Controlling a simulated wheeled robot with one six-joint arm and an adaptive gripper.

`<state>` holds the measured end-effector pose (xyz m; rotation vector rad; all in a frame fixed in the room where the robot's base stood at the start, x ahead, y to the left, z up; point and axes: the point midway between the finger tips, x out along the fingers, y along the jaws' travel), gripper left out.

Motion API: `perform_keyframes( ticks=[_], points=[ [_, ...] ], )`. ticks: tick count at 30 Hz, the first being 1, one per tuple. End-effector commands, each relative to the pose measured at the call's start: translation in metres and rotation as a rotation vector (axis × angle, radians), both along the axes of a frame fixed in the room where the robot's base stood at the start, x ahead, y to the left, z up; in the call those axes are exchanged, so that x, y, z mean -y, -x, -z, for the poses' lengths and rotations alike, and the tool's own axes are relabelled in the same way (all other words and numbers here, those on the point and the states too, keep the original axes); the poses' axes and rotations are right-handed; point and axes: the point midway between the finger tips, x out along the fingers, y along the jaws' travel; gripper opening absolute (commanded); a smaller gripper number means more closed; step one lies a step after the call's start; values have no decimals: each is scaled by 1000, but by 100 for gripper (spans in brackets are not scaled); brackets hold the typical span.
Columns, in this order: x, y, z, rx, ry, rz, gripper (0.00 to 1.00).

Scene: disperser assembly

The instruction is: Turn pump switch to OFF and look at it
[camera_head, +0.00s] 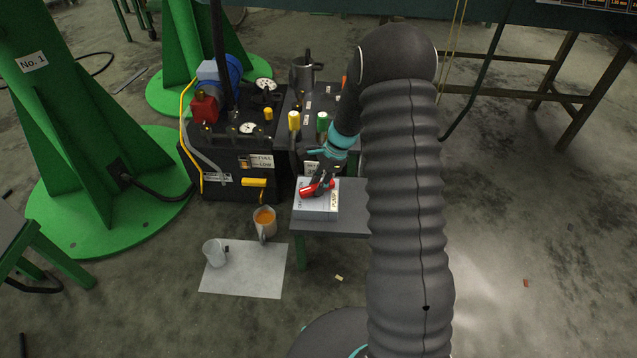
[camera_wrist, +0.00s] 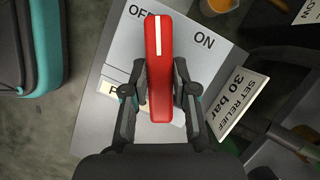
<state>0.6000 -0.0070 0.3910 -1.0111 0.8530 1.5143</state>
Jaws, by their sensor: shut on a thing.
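The pump switch is a red handle (camera_wrist: 159,80) with a white line at its far end. It is mounted on a light grey box (camera_head: 318,211), whose face (camera_wrist: 103,131) is lettered OFF at upper left and ON at upper right. The white line points up the wrist view, between the two words and nearer OFF. My gripper (camera_wrist: 159,92) is shut on the handle, one finger on each side; the fingers partly cover the yellow-and-white label below. In the head view the red handle (camera_head: 317,190) lies under my gripper (camera_head: 322,183).
The box stands on a small grey table (camera_head: 345,220). A dark pump unit (camera_head: 235,165) with gauges and knobs is behind left. A jug of orange liquid (camera_head: 264,222) and a clear jug (camera_head: 214,253) stand on the left, near a white sheet (camera_head: 245,280). Green stands are further left.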

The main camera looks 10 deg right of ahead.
Motion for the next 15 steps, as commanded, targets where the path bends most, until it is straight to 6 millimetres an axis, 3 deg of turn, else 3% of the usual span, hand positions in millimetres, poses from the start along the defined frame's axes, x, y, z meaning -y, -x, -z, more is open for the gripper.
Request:
perform_keyframes(
  ticks=[15],
  points=[
    [-2,-3,0,1,1,-491,0]
  ],
)
